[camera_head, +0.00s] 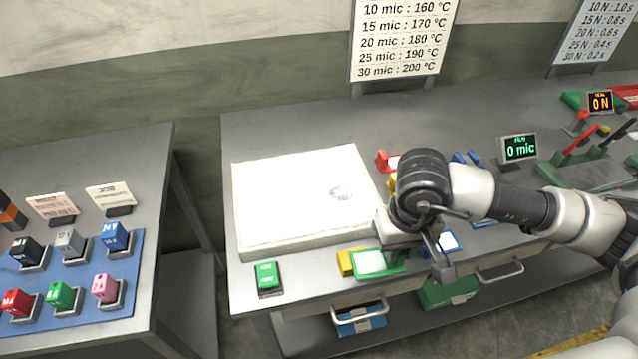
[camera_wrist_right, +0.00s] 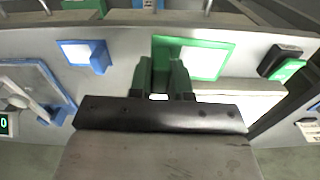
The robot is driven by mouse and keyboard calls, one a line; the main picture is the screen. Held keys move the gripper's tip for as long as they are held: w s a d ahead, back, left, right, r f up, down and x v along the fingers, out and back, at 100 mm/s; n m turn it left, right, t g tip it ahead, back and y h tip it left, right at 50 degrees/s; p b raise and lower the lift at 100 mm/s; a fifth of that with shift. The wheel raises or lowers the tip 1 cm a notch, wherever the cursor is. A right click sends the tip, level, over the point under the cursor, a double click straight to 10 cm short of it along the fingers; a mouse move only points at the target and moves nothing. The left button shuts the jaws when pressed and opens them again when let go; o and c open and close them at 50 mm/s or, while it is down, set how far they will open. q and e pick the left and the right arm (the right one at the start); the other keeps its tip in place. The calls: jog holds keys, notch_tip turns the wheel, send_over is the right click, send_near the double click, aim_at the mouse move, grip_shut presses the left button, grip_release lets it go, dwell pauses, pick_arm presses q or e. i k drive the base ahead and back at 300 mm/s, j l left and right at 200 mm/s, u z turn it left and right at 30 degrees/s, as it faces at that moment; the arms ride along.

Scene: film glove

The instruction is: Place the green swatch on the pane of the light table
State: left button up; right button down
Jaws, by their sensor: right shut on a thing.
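The green swatch (camera_head: 372,263) is a pale sheet in a green frame, at the front edge of the table, right of the light table's front corner. My right gripper (camera_head: 412,256) is shut on its green edge. In the wrist view the green swatch (camera_wrist_right: 203,60) reaches out to the right from the shut fingers (camera_wrist_right: 165,85). I cannot tell whether it is clear of the table top. The light table (camera_head: 250,246) is a white box with a broad bright pane (camera_head: 295,195). A small grey mark shows on the pane; no swatch lies there. My left gripper is out of view.
A yellow swatch (camera_head: 345,262) lies partly behind the green one. A blue swatch (camera_head: 449,241) and a red swatch (camera_head: 384,161) lie nearby. A green button box (camera_head: 268,277) stands before the light table. A display (camera_head: 519,147) reads 0 mic.

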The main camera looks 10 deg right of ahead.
aim_at(305, 189)
jog(key=i+l+u, duration=0.1)
jog(key=l, duration=0.55)
jog(key=l+u, duration=0.1)
jog(key=l, duration=0.55)
jog(key=u, duration=1.55)
